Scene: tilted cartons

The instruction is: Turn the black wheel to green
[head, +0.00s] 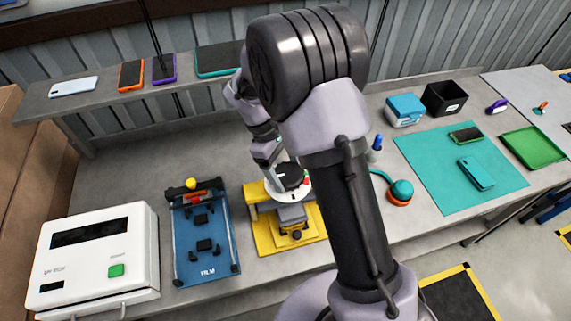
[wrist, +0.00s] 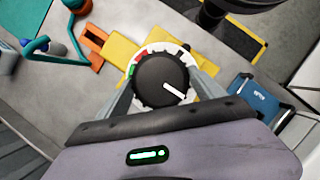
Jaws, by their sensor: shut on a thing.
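The black wheel (wrist: 158,84) sits on a white dial ring (wrist: 152,49) in the wrist view. A white pointer line on the wheel points to the lower right. A green patch (wrist: 131,71) lies on the ring at the left, and red marks show along its upper side. My gripper (wrist: 163,80) is shut on the wheel, with one finger on its left side and one on its right. In the head view the wheel (head: 290,174) stands above a yellow base (head: 262,230), and my arm covers part of the area around it.
A blue film tray (head: 207,265) and a white box with a green button (head: 100,250) stand left of the yellow base. A teal-and-orange round tool (head: 400,192) and a teal mat (head: 430,165) lie to the right. A shelf with phones (head: 130,75) runs behind.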

